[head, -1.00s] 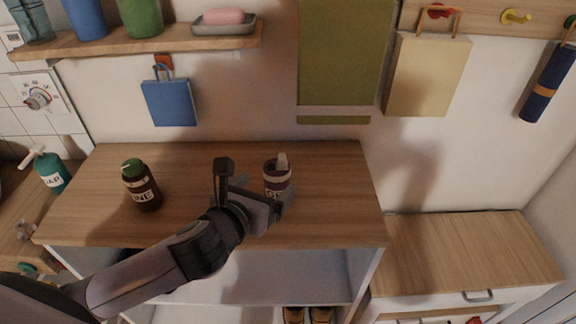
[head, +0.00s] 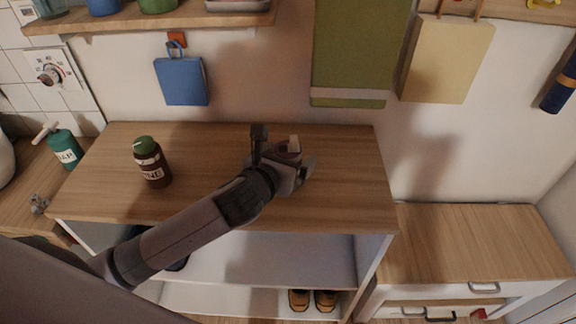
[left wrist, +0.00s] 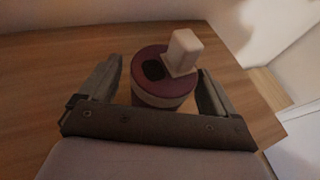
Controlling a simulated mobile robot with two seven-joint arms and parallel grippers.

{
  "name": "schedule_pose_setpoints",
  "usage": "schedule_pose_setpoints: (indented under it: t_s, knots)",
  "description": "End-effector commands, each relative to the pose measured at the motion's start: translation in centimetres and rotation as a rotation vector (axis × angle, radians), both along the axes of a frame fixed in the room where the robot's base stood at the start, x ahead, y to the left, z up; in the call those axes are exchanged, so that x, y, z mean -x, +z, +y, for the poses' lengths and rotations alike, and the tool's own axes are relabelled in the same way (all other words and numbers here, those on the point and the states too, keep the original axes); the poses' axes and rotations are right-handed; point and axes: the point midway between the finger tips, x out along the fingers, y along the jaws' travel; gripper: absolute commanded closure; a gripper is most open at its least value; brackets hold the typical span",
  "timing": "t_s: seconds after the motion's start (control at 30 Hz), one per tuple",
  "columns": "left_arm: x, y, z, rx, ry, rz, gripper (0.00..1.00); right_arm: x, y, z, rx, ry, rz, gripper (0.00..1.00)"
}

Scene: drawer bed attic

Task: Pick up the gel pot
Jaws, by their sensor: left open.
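The gel pot (left wrist: 160,92) is a squat pot with a dark red lid, a pale band and a beige block standing up on top. In the head view only its upper part (head: 294,145) shows, on the wooden top of the shelf unit; my left gripper hides the rest, label included. My left gripper (head: 284,155) is open. In the left wrist view its fingers stand on either side of the pot, with the pot between them. Contact cannot be told. My right gripper is not in view.
A brown bottle with a green cap (head: 152,163) stands left on the same shelf unit top (head: 345,180). A teal soap bottle (head: 65,148) is farther left. A blue bag (head: 182,82) and a green cloth (head: 355,50) hang behind. A lower drawer unit (head: 470,240) stands right, its top clear.

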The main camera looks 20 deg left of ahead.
Motion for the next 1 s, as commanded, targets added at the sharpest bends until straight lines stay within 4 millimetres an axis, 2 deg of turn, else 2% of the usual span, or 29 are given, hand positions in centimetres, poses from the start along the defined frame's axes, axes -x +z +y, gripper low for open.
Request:
schedule_pose_setpoints:
  t_s: [0.1, 0.13, 0.3, 0.57, 0.73, 0.87, 1.0]
  knots:
    - [0.0, 0.0, 0.0, 0.000, 0.000, 0.000, 0.09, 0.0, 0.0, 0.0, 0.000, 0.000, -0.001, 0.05]
    - [0.0, 0.0, 0.0, 0.001, 0.000, 0.000, 0.13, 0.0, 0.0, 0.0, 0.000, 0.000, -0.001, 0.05]
    - [0.0, 0.0, 0.0, 0.001, 0.000, 0.000, 0.68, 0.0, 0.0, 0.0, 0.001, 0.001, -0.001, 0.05]
    - [0.0, 0.1, 0.0, 0.001, -0.001, -0.002, 0.70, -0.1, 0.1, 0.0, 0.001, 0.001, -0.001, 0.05]
    - [0.0, 1.0, 0.0, 0.002, -0.001, -0.005, 0.70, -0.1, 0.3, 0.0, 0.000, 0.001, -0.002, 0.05]
    - [-0.1, 2.6, 0.0, 0.002, -0.001, -0.007, 0.70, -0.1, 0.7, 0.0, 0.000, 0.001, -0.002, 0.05]
    - [-0.1, 5.8, 0.0, 0.002, -0.002, -0.010, 0.70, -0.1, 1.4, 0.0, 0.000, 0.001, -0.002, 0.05]
